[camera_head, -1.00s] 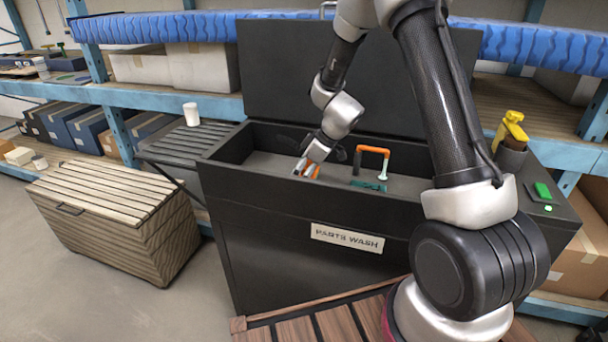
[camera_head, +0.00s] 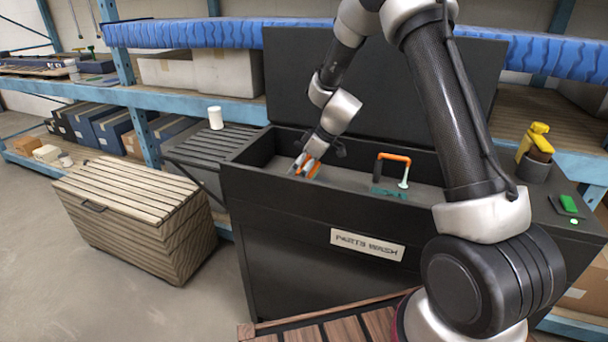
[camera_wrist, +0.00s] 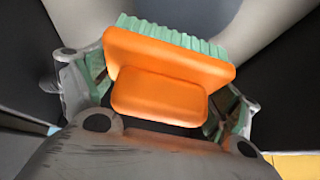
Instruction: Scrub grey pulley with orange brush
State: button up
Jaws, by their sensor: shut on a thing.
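My gripper (camera_head: 306,167) is low inside the black parts-wash tub (camera_head: 290,212), near its left end. It is shut on the orange brush (camera_wrist: 172,62), which sits crosswise between the two fingers in the wrist view. The brush has an orange block and back, with pale green bristles pointing away from my gripper. A bit of its orange also shows between the fingers in the head view (camera_head: 312,171). A large, smooth grey curved surface (camera_wrist: 265,25) lies beyond the bristles. I cannot tell for sure whether it is the grey pulley, or whether the bristles touch it.
The tub's front wall and raised lid (camera_head: 300,75) bound my gripper. An orange-topped spout (camera_head: 393,157) stands to its right in the tub. A yellow bottle (camera_head: 533,140) in a holder and a green switch (camera_head: 567,203) are on the right ledge. A slatted crate (camera_head: 130,215) stands left.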

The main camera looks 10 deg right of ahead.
jog(key=shift+r, duration=3.1)
